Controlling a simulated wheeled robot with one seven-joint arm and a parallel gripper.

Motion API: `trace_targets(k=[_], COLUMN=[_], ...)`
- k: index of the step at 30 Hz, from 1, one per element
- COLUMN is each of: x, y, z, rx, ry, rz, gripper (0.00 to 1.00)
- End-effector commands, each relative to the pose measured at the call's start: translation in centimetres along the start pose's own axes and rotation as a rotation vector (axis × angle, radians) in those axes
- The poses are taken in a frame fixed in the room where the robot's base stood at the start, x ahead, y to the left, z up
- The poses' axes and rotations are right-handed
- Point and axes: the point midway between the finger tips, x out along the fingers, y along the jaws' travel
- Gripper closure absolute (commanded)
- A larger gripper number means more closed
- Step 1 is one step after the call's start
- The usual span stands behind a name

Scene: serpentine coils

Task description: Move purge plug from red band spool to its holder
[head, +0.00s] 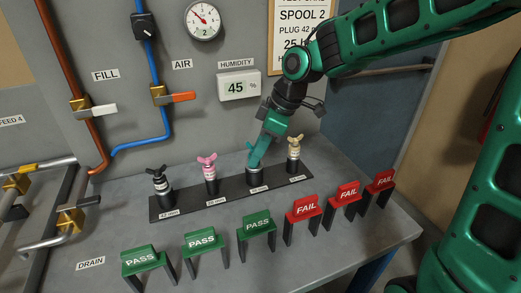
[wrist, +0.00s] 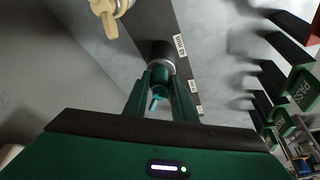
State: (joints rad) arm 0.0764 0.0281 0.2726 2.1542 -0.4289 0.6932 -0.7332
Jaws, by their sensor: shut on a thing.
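My gripper (head: 256,158) is at the black plug rack (head: 225,197) on the grey bench, at the third position from the left. It is shut on a teal plug (wrist: 158,80), whose winged top lies between the fingers in the wrist view. The plug's grey and dark body is upright at the rack position. I cannot tell how deep it sits. The rack's other positions hold a black plug (head: 161,187), a pink plug (head: 210,174) and a cream plug (head: 294,153). Small size labels mark the rack's front. I see no clear red band on a spool.
Green PASS stands (head: 201,240) and red FAIL stands (head: 304,209) line the bench in front of the rack. Pipes with brass valves (head: 70,219) are at the left. A humidity display (head: 239,86) and a gauge (head: 204,20) are on the wall behind.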

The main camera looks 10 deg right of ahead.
Motion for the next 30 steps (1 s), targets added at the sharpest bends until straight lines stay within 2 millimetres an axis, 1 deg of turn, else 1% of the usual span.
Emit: trace_targets(k=[7, 8, 9, 10, 18, 22, 26, 30], x=[0.3, 0.3, 0.3, 0.3, 0.2, -0.4, -2.2, -4.8], y=[-0.1, -0.1, -0.1, -0.1, -0.1, 0.0, 0.1, 0.3], z=[0.2, 0.2, 0.2, 0.2, 0.1, 0.1, 0.1, 0.1], rx=[0.002, 0.002, 0.002, 0.002, 0.001, 0.001, 0.002, 0.002], ry=[-0.002, -0.002, -0.002, -0.002, -0.002, -0.001, 0.000, 0.000], rz=[-0.003, -0.003, -0.004, -0.003, -0.003, -0.001, 0.002, 0.002], gripper=[1.00, 0.72, 0.62, 0.55, 0.54, 0.54, 0.54, 0.54])
